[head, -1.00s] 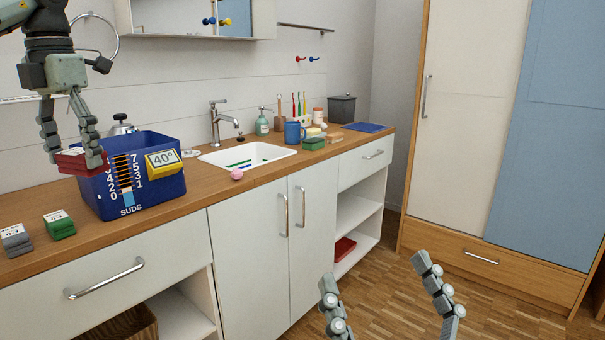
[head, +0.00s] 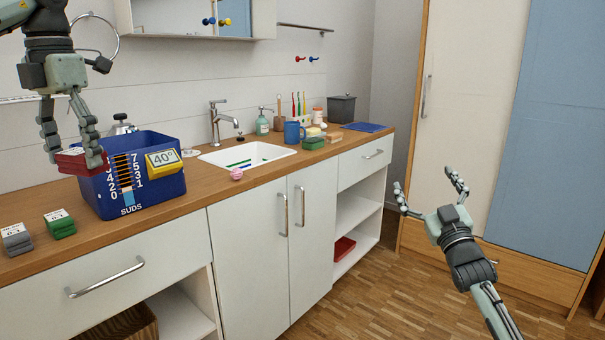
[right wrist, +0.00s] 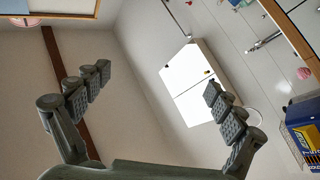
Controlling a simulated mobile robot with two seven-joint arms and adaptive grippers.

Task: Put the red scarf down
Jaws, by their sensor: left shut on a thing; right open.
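My left gripper (head: 70,140) is shut on a folded red cloth, the red scarf (head: 77,161), in the head view. It holds the scarf at the left side of the blue bin (head: 150,190), near the bin's rim and above the wooden counter; I cannot tell whether scarf and bin touch. My right gripper (head: 430,187) is open and empty, out over the floor in front of the wardrobe. Its open fingers also show in the right wrist view (right wrist: 160,95), with nothing between them.
A green folded block (head: 60,224) and a grey one (head: 16,240) lie on the counter left of the bin. Another red item (head: 344,248) lies on a low shelf.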

